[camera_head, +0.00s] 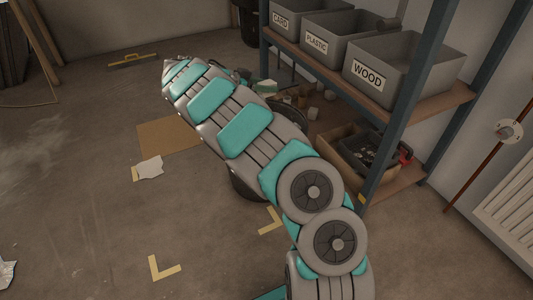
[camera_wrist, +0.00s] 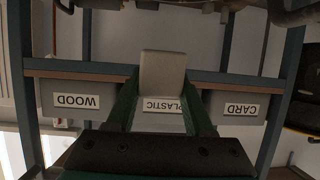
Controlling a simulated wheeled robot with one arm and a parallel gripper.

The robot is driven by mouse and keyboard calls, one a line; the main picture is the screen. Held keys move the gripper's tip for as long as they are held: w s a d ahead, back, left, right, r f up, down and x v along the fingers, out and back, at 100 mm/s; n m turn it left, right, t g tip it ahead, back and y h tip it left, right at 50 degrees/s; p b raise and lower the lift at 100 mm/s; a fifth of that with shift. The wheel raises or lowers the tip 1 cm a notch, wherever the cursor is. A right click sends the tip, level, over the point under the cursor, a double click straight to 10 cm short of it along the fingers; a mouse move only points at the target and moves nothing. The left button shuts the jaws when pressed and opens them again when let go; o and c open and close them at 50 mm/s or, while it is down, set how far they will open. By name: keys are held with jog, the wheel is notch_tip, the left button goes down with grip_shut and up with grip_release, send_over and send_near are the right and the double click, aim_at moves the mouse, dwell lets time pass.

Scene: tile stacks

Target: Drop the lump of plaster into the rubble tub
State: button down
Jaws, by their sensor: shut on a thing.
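In the wrist view my gripper (camera_wrist: 162,98) is shut on a pale grey, squarish lump (camera_wrist: 162,72), which fits the lump of plaster. The lump sits between the two dark green fingertips, with shelf bins behind it. In the head view my arm crosses the middle and hides the gripper and the held lump. A dark, rounded container (camera_head: 246,187) shows partly below my arm and may be the rubble tub. Most of it is hidden, so I cannot tell its contents or how far the gripper is from it.
A blue-framed shelf (camera_head: 405,110) at right holds grey bins marked CARD (camera_head: 285,20), PLASTIC (camera_head: 320,45) and WOOD (camera_head: 370,72). A cardboard box (camera_head: 342,150) stands on its lower shelf. A torn white sheet (camera_head: 149,167) lies on the floor. The left floor is mostly clear.

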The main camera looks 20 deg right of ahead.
jog(key=shift+f, duration=0.75)
jog(key=shift+c, duration=1)
grip_release()
jog(key=shift+a, duration=0.1)
jog(key=v, duration=0.7)
jog(key=shift+a+p, duration=0.3)
jog(key=shift+p, duration=0.05)
jog(key=shift+r, duration=0.15)
